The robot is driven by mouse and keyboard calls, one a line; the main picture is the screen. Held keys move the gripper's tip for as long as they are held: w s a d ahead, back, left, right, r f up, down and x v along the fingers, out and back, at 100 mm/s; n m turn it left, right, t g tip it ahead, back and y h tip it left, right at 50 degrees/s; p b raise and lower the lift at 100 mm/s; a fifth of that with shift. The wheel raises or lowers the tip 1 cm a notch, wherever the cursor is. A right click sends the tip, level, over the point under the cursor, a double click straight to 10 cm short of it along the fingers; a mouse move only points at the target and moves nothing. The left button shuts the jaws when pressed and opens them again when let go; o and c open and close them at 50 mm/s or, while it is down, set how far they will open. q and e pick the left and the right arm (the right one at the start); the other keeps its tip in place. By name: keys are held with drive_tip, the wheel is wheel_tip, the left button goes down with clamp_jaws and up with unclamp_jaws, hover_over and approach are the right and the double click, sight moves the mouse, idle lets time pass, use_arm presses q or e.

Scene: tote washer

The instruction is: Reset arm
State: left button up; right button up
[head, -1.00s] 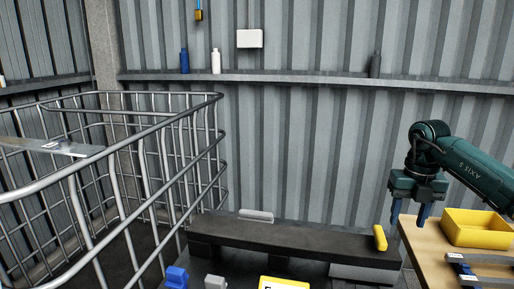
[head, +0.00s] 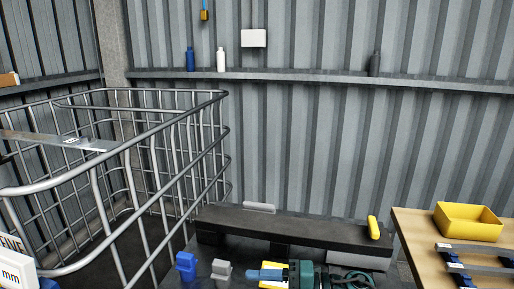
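My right gripper (head: 264,275) is at the bottom centre of the head view, with its green body (head: 302,272) to the right of its blue finger area. The blue finger area points left and lies over a yellow piece (head: 272,265) in the picture. I cannot make out the gap between the fingers or whether anything is between them. Part of my green arm shows at the bottom edge. My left gripper is not in view.
A metal-bar cage (head: 180,115) fills the left. A dark bench (head: 290,231) with a yellow item (head: 373,228) stands behind my gripper. Blue (head: 186,266) and grey (head: 221,270) blocks are nearby. A wooden table (head: 415,240) with a yellow bin (head: 468,222) is at right.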

drive_tip(key=s+d+f+m+t+h+p, duration=0.1)
drive_tip(key=s+d+f+m+h, duration=0.3)
drive_tip(key=m, duration=0.6)
drive_tip(key=s+d+f+m+t+h, duration=0.4)
drive_tip(key=s+d+f+m+h, duration=0.1)
drive_tip(key=m, duration=0.4)
drive_tip(key=s+d+f+m+t+h+p, duration=0.1)
drive_tip(key=s+d+f+m+t+h, duration=0.2)
drive_tip(key=s+f+m, duration=0.3)
drive_tip(key=s+d+m+h, duration=0.1)
drive_tip(key=s+m, duration=0.1)
drive_tip(key=m, duration=0.2)
drive_tip(key=shift+s+d+f+m+h+p, duration=0.25)
drive_tip(key=shift+d+f+m+h+p, duration=0.05)
drive_tip(key=shift+f+h+p, duration=0.1)
